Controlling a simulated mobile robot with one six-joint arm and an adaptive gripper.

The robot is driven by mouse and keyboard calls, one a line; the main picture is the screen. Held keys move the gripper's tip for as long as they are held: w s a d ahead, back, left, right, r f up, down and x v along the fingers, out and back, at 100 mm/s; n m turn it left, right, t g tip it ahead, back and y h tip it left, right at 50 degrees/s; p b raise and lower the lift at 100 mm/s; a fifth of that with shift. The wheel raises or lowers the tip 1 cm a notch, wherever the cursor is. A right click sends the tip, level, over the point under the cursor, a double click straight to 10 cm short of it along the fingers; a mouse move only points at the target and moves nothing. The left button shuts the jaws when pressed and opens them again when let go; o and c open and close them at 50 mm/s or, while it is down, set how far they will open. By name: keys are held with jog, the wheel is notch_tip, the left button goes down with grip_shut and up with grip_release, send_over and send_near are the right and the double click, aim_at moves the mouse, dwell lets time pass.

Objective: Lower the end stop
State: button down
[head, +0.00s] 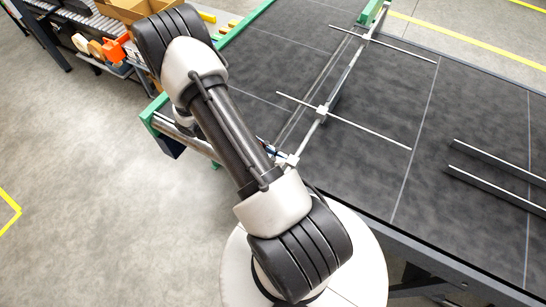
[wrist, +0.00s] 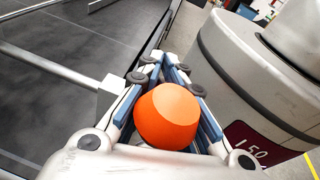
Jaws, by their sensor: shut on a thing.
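In the wrist view my gripper (wrist: 162,64) is shut, with a rounded orange knob (wrist: 167,114) between its blue-lined fingers, close to the palm. What the knob joins on to is hidden. A pale metal bar with a light block (wrist: 112,87) shows just left of the fingers. In the head view a metal rail (head: 340,83) with thin cross rods (head: 385,135) spans the dark belt table; a small light block (head: 288,160) sits at its near end. I cannot tell which part is the end stop. My arm hides most of my gripper in the head view.
The dark belt table (head: 470,110) fills the right, with two dark parallel bars (head: 500,185) on it. A green-ended frame (head: 153,112) stands left of my arm. Shelves with tape rolls and an orange item (head: 115,49) are at upper left. The grey floor at left is clear.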

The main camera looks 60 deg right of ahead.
dwell(0.4)
jog(key=c, duration=1.6)
grip_release()
jog(key=shift+o, duration=0.2)
jog(key=shift+w, duration=0.1)
jog(key=v, duration=1.2)
